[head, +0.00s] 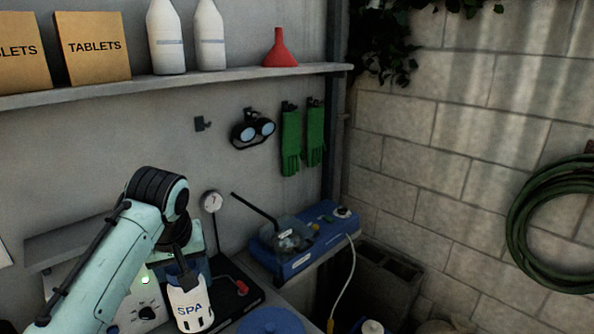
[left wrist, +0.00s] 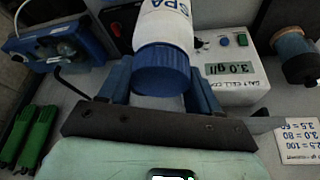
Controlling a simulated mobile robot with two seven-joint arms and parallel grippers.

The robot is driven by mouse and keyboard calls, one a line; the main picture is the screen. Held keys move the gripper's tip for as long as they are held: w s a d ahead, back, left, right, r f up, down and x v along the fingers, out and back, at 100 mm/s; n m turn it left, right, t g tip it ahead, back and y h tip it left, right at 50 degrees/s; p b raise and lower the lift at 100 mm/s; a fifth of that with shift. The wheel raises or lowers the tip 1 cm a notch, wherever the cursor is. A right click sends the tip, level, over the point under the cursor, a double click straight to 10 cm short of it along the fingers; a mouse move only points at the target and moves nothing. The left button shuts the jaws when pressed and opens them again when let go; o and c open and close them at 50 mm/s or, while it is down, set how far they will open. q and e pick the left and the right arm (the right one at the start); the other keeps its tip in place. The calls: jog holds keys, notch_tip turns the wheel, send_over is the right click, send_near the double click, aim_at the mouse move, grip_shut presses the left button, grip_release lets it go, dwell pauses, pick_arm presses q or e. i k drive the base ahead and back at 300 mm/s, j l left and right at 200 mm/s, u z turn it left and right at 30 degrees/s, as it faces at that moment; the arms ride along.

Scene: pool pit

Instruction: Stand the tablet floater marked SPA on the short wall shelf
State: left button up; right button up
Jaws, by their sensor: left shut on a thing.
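The tablet floater marked SPA (head: 190,308) has a white body with blue lettering. My left gripper (head: 186,274) is shut on its upper end and holds it roughly upright, slightly tilted, in front of the bench equipment. In the left wrist view the floater (left wrist: 166,22) appears inverted, its blue cap between the fingers of my left gripper (left wrist: 160,84). A short grey wall shelf (head: 70,240) seems to show at the left, behind my left arm, which covers part of it. My right gripper is not in view.
A long upper shelf (head: 220,77) holds tablet boxes (head: 92,47), white bottles and a red funnel (head: 279,48). Goggles (head: 252,130) and green gloves (head: 291,142) hang below. A gauge (head: 211,202), a blue device (head: 305,240) and a white meter (left wrist: 228,72) are near the gripper.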

aim_at(84, 231)
jog(key=k+l, duration=0.75)
jog(key=k, duration=0.1)
